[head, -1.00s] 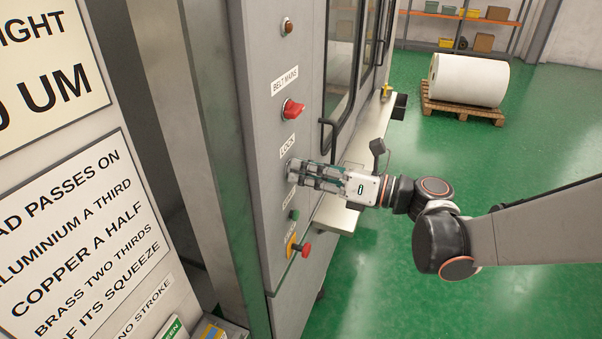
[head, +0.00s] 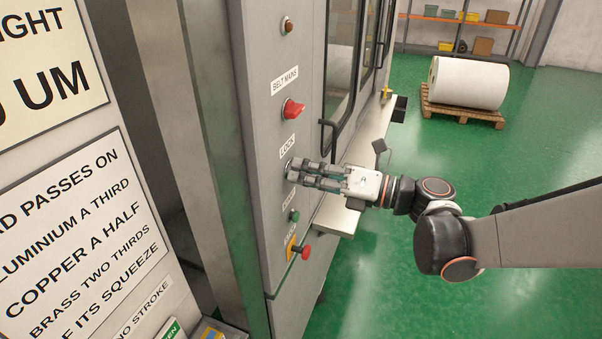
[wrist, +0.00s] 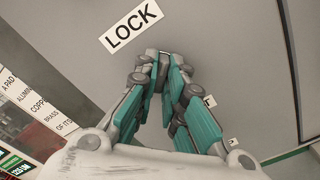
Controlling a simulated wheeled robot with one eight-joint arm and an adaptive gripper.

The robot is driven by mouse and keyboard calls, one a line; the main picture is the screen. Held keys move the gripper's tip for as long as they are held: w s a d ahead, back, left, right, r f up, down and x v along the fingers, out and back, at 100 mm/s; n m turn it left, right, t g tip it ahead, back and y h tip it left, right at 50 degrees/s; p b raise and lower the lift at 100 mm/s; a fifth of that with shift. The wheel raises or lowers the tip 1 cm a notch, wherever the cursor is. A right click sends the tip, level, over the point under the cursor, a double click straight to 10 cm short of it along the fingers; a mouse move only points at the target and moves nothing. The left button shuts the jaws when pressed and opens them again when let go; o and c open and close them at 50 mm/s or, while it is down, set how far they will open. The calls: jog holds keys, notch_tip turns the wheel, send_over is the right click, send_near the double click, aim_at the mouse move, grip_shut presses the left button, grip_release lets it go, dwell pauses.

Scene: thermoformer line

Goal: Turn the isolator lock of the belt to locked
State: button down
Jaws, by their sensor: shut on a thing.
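My gripper (head: 291,172) reaches the grey cabinet front (head: 262,120) just below the LOCK label (head: 287,145). In the wrist view the label LOCK (wrist: 131,26) stands above the fingertips, and the gripper (wrist: 163,58) has its fingertips close together at the panel. It is shut on the isolator lock, which the fingers hide almost wholly, so its position cannot be read. Above it, the red belt mains switch (head: 292,109) sits under its BELT MAINS label (head: 284,81).
Below my gripper are a green button (head: 294,215) and a red knob (head: 305,252) on a yellow plate. A door handle (head: 328,140) and a metal ledge (head: 337,214) lie to the right. A white roll (head: 468,82) on a pallet stands farther back on open green floor.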

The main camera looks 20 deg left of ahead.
jog(key=shift+m, duration=0.8)
jog(key=shift+m+b, duration=0.35)
jog(key=shift+m, duration=1.05)
jog(key=c, duration=1.6)
grip_release()
jog(key=shift+d, duration=0.1)
jog(key=s+d, duration=0.1)
jog(key=d, duration=1.1)
jog(key=shift+c, duration=0.5)
